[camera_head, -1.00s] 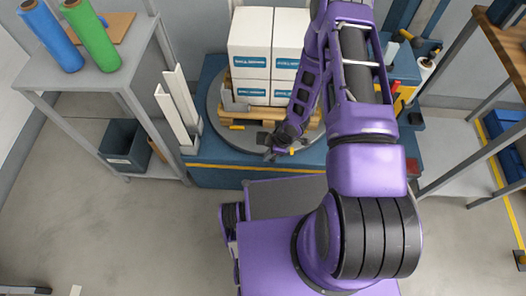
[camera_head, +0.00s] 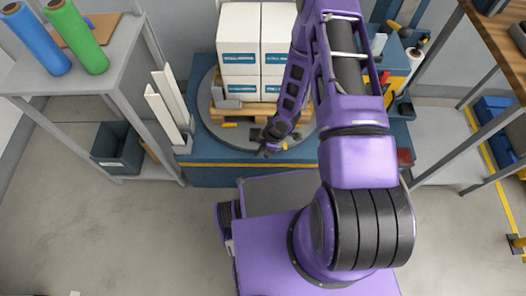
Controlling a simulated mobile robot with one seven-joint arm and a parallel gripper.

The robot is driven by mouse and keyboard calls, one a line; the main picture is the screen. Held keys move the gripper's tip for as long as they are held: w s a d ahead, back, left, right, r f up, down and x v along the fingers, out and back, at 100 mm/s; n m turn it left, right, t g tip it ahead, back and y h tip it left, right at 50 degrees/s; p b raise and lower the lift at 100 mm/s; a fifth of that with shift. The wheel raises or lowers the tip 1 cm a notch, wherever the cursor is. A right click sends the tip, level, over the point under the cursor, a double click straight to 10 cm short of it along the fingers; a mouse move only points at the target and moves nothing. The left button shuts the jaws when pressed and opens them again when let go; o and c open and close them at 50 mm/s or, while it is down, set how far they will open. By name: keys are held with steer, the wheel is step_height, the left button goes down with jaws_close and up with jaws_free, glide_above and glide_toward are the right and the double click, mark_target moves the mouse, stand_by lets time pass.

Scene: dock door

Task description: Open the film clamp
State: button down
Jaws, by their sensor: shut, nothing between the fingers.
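My gripper (camera_head: 266,150) is at the front edge of the round grey turntable (camera_head: 207,132), small and dark in this view. Its fingers are shut with nothing between them. A small grey upright plate (camera_head: 228,104) stands at the front left corner of the pallet, and a small yellow piece (camera_head: 230,125) lies low on the turntable in front of it. These may belong to the film clamp, but I cannot tell for sure. My gripper is to the right of the yellow piece and nearer to me, apart from it.
White boxes (camera_head: 239,42) stand stacked on a wooden pallet (camera_head: 245,111). A grey shelf (camera_head: 84,75) with blue (camera_head: 35,40) and green (camera_head: 77,36) rolls is at left, a dark bin (camera_head: 118,148) below. Another rack stands at right. Floor at left is clear.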

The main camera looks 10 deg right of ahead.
step_height(320, 180, up, 10)
steer(key=p, duration=0.2)
steer(key=shift+d+f+p, duration=0.2)
steer(key=shift+d+p, duration=0.1)
stand_by(0.4)
